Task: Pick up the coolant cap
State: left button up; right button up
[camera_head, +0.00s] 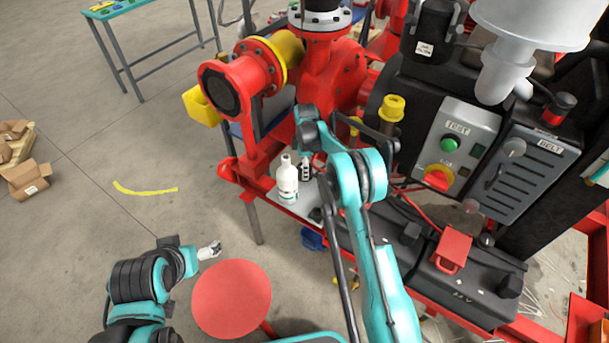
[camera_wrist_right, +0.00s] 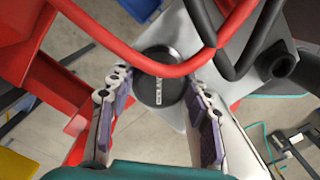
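The coolant cap (camera_wrist_right: 161,78) is a round black cap with light lettering, seen from above in the right wrist view. It lies on a pale grey surface (camera_wrist_right: 196,60), with red and black hoses crossing nearby. My right gripper (camera_wrist_right: 159,80) is open, its two fingers on either side of the cap in the picture; I see no contact. In the head view my right gripper (camera_head: 305,168) is mostly hidden behind my own arm, and I cannot make out the cap there. My left gripper (camera_head: 209,250) is far from it, over the floor; its opening is too small to judge.
A white bottle (camera_head: 287,180) stands on the skid's shelf beside my right gripper. The red pump (camera_head: 325,75) rises behind, and a control box (camera_head: 462,140) and black battery (camera_head: 470,278) lie to the right. A red round stool (camera_head: 232,298) is near my left arm.

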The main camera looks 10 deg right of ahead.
jog(key=c, duration=0.4)
jog(key=shift+r, duration=0.1)
jog(key=shift+r, duration=0.25)
notch_tip(320, 180, up, 4)
jog(key=shift+f+p, duration=0.15)
jog(key=shift+p, duration=0.85)
jog(key=s+d+r+p, duration=0.3)
jog(key=s+d+r, duration=0.3)
jog(key=s+d, duration=0.2)
jog(key=shift+s+r, duration=0.2)
jog(key=shift+r, duration=0.1)
jog(key=shift+d, duration=0.1)
